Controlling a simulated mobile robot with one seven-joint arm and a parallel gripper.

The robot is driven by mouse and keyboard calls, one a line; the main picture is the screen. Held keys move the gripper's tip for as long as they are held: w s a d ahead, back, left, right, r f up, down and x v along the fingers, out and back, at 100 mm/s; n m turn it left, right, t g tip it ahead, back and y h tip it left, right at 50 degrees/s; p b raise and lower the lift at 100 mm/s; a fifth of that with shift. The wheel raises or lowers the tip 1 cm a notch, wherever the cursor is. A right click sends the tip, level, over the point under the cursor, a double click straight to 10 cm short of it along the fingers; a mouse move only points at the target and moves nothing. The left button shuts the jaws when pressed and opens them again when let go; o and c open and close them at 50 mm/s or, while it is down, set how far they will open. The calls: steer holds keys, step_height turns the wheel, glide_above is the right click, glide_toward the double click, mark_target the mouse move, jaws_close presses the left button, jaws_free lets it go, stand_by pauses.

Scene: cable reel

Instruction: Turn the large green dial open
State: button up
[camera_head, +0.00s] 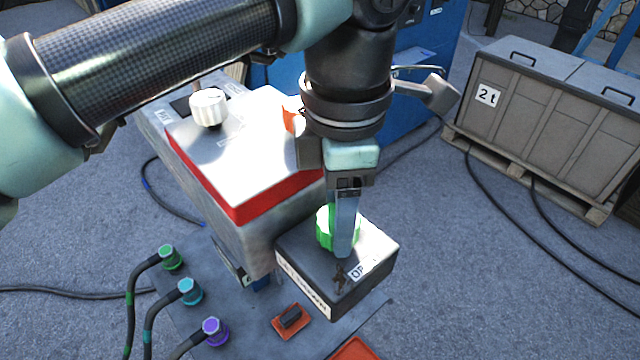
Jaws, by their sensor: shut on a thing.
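The large green dial (323,229) sits on top of a dark grey box (374,247) with a white label, partly readable as "OP". My gripper (342,240) comes down from above and is shut on the green dial. One finger shows in front of the dial and hides its right part. The far finger is mostly hidden. The dial's pointer or marking cannot be made out.
A grey and red box with a white knob (208,108) stands behind left. Green (170,257), cyan (189,291) and purple (214,331) cable plugs rise at the lower left. A small black switch on an orange plate (291,318) lies in front. A "2t" crate (550,120) stands right.

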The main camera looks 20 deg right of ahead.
steer(key=shift+r, duration=0.1)
stand_by(0.5)
steer(key=o, duration=1.4)
step_height(320, 180, up, 13)
steer(key=shift+f+b, duration=0.1)
steer(key=shift+b, duration=0.2)
